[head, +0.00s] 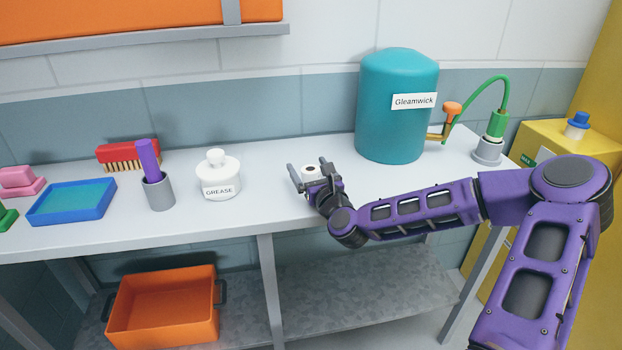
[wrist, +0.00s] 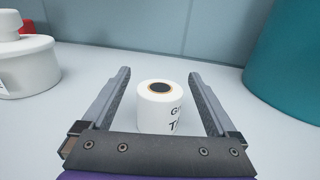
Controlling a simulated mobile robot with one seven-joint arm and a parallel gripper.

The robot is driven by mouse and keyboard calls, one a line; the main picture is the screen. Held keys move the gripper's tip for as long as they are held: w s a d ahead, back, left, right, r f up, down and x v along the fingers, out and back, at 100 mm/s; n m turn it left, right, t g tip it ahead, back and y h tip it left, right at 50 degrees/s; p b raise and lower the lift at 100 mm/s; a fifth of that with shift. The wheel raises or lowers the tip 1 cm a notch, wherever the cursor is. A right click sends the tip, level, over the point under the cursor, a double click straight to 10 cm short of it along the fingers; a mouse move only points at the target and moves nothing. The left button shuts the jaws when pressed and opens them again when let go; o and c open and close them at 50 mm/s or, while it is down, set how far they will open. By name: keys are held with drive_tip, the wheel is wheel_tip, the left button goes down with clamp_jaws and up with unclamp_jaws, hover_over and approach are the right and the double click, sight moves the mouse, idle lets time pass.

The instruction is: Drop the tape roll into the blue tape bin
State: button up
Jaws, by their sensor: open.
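The tape roll (head: 310,170) is a small white roll with a dark core, standing on the white bench top. In the wrist view the tape roll (wrist: 160,104) stands upright between the two fingers, with a gap on either side and printed letters on its right side. My gripper (head: 310,178) is open around it; in the wrist view the open gripper (wrist: 158,85) shows both fingers apart. No blue bin labelled for tape can be made out. A shallow blue tray (head: 72,203) with a teal inside lies at the bench's left.
A grease jar (head: 219,178), a grey cup (head: 158,192) with a purple handle, and a red brush (head: 129,155) stand left of my gripper. A large teal tank (head: 392,115) stands behind right. An orange bin (head: 163,308) sits on the lower shelf.

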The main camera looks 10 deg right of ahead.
drive_tip(key=shift+w+a, duration=0.1)
drive_tip(key=shift+w, duration=0.7)
clamp_jaws()
